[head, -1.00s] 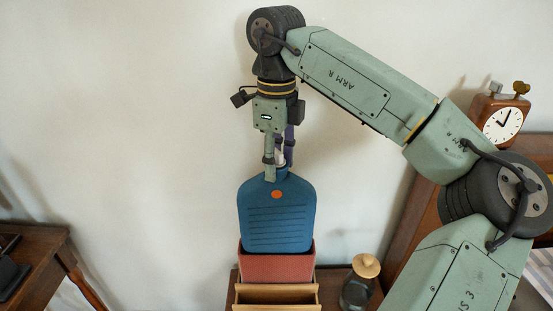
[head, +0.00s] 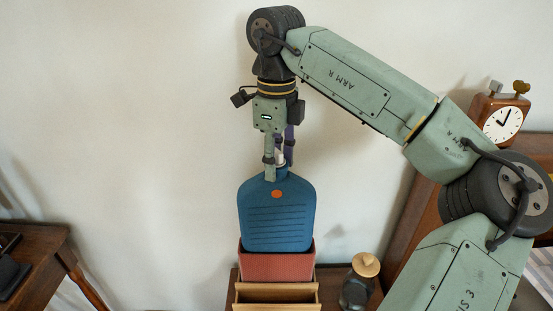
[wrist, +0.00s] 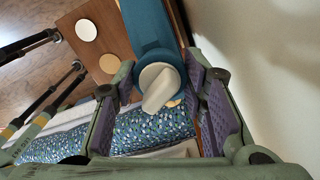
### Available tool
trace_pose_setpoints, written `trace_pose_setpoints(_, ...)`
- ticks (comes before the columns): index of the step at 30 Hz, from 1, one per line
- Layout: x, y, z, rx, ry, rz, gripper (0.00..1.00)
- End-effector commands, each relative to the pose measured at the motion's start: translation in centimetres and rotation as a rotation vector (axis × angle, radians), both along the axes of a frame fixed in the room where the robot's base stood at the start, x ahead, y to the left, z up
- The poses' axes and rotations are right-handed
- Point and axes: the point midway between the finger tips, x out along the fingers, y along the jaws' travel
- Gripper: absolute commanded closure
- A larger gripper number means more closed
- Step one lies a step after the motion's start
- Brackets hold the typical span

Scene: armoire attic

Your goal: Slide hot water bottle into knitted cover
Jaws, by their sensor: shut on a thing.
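The hot water bottle (head: 276,222) is blue with ribs and an orange oval mark. It stands upright, neck up. Its lower end is inside the open top of the red knitted cover (head: 277,268), which hides that end; most of the body shows above. My gripper (head: 279,172) points down and is shut on the bottle at its neck. In the wrist view the pale stopper (wrist: 160,82) shows between my fingers, with the blue bottle (wrist: 148,28) beyond it. The cover cannot be made out in the wrist view.
A wooden holder (head: 276,294) stands just in front of the cover. A jar with a wooden lid (head: 366,265) stands to its right. A clock (head: 502,123) is at the far right and a dark desk (head: 45,258) at the left. The wall is close behind.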

Motion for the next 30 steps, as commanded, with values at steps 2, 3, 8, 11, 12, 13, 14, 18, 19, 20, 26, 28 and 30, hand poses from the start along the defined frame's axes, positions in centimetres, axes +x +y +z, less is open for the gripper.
trace_pose_setpoints(2, 0.0, 0.0, 0.1, 0.001, -0.003, 0.0, 1.0)
trace_pose_setpoints(3, 0.0, 0.0, 0.1, 0.001, -0.003, 0.0, 1.0)
trace_pose_setpoints(8, 0.0, 0.0, -0.2, 0.001, -0.003, 0.0, 1.0)
trace_pose_setpoints(11, 0.0, 0.0, -0.5, 0.001, -0.003, 0.0, 1.0)
trace_pose_setpoints(12, 0.0, 0.0, -0.6, 0.001, -0.003, 0.0, 1.0)
trace_pose_setpoints(13, 0.0, 0.0, -0.6, 0.001, -0.003, 0.0, 1.0)
trace_pose_setpoints(14, 0.0, 0.0, -0.7, 0.001, -0.003, 0.0, 1.0)
trace_pose_setpoints(18, 0.0, 0.0, -1.1, 0.001, -0.003, 0.0, 1.0)
trace_pose_setpoints(19, 0.0, 0.0, -1.2, 0.001, -0.003, 0.0, 1.0)
trace_pose_setpoints(20, 0.0, 0.0, -1.2, 0.001, -0.003, 0.0, 1.0)
trace_pose_setpoints(26, 0.0, 0.0, -1.7, 0.001, -0.003, 0.0, 1.0)
trace_pose_setpoints(28, 0.0, 0.0, -1.9, 0.001, -0.003, 0.0, 1.0)
trace_pose_setpoints(30, 0.0, 0.0, -2.1, 0.001, -0.003, 0.0, 1.0)
